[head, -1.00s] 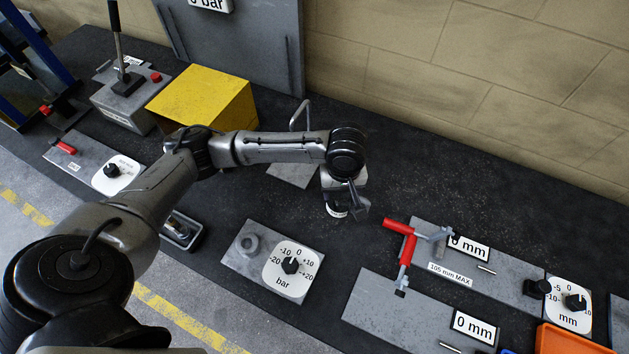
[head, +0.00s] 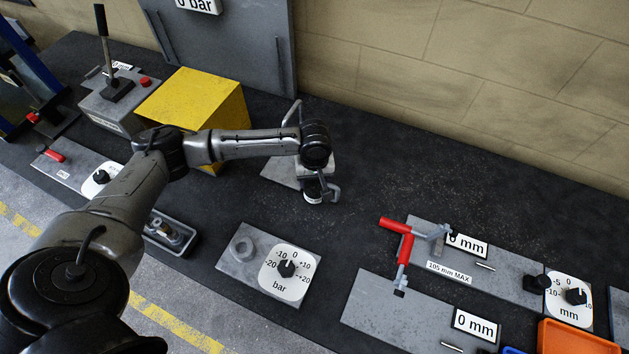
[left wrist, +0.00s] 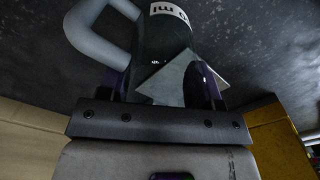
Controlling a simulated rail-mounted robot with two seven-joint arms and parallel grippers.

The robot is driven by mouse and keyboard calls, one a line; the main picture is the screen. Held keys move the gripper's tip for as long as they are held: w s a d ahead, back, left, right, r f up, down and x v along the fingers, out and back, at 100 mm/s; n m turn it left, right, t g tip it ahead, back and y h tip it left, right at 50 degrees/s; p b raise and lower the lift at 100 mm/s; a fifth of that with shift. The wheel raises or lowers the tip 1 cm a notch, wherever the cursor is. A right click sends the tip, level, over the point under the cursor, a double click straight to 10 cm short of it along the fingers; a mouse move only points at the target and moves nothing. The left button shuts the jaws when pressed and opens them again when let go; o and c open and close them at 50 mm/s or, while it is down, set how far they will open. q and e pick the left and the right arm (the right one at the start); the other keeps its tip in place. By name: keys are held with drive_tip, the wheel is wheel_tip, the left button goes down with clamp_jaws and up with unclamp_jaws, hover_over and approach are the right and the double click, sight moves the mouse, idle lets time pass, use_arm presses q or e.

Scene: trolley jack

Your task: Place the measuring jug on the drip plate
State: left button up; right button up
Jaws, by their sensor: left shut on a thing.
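The measuring jug (head: 314,197) is a small dark vessel with a white label and a grey handle, just below my left gripper (head: 316,180) in the head view. My left gripper is shut on it. In the left wrist view the jug (left wrist: 165,38) shows between the fingers, its "0 ml" label at the top and its handle to the left. The drip plate (head: 281,171) is a flat grey plate under a bent pipe. The jug is at the plate's right edge in the head view, partly over it; the height between them is unclear. My right gripper is out of view.
The bent grey pipe (head: 292,112) rises behind the plate, close to my left wrist. A yellow box (head: 203,100) stands to its left. A bar dial panel (head: 270,262) lies in front. Red-handled clamp fixtures (head: 402,240) are at right. The dark bench between is clear.

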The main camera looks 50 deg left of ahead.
use_arm(q)
drive_tip(key=shift+f, duration=0.75)
drive_tip(key=o, duration=0.9)
drive_tip(key=shift+o, duration=0.2)
